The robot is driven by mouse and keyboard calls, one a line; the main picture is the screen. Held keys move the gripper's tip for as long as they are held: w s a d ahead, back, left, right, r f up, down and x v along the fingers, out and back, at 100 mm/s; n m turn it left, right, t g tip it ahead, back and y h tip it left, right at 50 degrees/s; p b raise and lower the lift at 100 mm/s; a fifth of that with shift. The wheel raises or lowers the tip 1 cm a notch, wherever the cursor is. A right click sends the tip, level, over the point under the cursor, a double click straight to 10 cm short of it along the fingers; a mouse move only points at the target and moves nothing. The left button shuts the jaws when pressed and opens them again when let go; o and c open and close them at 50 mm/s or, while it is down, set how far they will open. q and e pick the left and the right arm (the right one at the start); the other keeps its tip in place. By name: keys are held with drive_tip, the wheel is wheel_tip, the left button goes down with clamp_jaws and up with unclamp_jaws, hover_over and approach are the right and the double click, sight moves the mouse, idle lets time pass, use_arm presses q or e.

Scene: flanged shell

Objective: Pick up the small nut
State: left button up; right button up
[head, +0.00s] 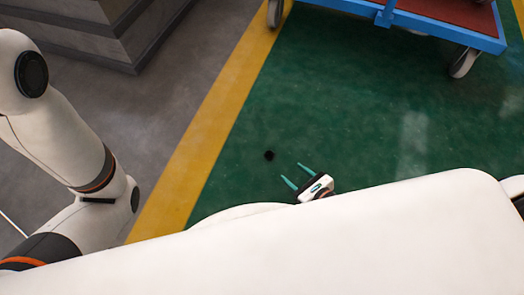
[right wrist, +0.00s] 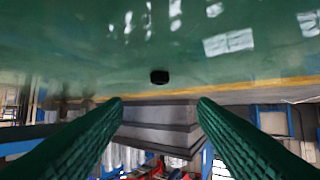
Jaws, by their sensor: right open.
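The small nut (head: 269,155) is a black piece lying on the green floor in the head view. In the right wrist view the nut (right wrist: 159,77) shows as a dark block, centred a little above the fingertips in the picture. My right gripper (head: 292,172) is open and empty, its two teal fingers pointing up-left toward the nut, with a gap between them and it. In the right wrist view the right gripper (right wrist: 159,102) has its green fingers wide apart. My left arm shows at the left of the head view, but its gripper is not visible.
A blue-framed cart (head: 420,24) on casters stands at the top right. A yellow floor stripe (head: 208,120) runs along the green floor's left side. A grey stepped block (head: 90,35) stands at the upper left. The green floor around the nut is clear.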

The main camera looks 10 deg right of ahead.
drive_tip(key=b, duration=0.2)
approach(270, 154)
drive_tip(key=shift+x, duration=1.05)
drive_tip(key=b+x, duration=0.2)
drive_tip(key=x, duration=0.4)
drive_tip(key=shift+w+a+f, duration=0.1)
drive_tip(key=shift+w, duration=0.05)
drive_tip(key=c, duration=1.1)
